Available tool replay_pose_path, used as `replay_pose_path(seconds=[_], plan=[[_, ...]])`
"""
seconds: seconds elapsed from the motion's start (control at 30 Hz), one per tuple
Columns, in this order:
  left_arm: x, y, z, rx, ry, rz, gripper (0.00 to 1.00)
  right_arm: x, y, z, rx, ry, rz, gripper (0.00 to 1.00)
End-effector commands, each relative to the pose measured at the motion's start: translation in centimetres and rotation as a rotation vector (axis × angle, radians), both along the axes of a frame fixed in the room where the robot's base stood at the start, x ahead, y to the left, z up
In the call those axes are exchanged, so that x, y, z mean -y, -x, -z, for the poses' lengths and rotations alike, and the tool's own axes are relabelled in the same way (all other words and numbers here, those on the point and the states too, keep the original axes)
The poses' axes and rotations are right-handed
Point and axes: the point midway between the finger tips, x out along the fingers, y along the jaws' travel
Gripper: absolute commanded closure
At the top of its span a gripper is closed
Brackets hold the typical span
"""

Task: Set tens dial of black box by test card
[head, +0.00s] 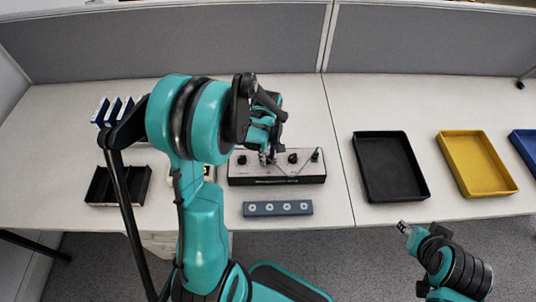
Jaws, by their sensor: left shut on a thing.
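The black box (277,181) stands on the table with a light top panel and a row of dark knobs. One knob (241,159) shows at the left, another (292,158) right of the middle, and one (315,156) at the right end. My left gripper (267,158) points down over the panel and is shut on a knob between the left one and the right-of-middle one; its fingers mostly hide that knob. Dial markings are too small to read. I cannot make out the test card. My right gripper (404,228) is off the table's front edge, its jaws too small to judge.
A blue-grey strip (250,209) with several round pieces lies in front of the box. A black tray (420,188), a yellow tray (509,186) and a blue tray (525,143) are at right. A black divided bin (118,202) and blue-white boxes (113,110) are at left.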

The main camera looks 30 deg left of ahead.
Motion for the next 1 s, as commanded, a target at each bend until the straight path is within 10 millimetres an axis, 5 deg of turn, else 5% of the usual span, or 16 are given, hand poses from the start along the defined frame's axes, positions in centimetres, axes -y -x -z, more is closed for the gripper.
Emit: replay_pose_path(seconds=[1.0], plan=[[0.01,0.0,0.02,0.0,0.0,0.83,1.0,0.0,0.0,0.43,0.0,0.0,0.0,0.6]])
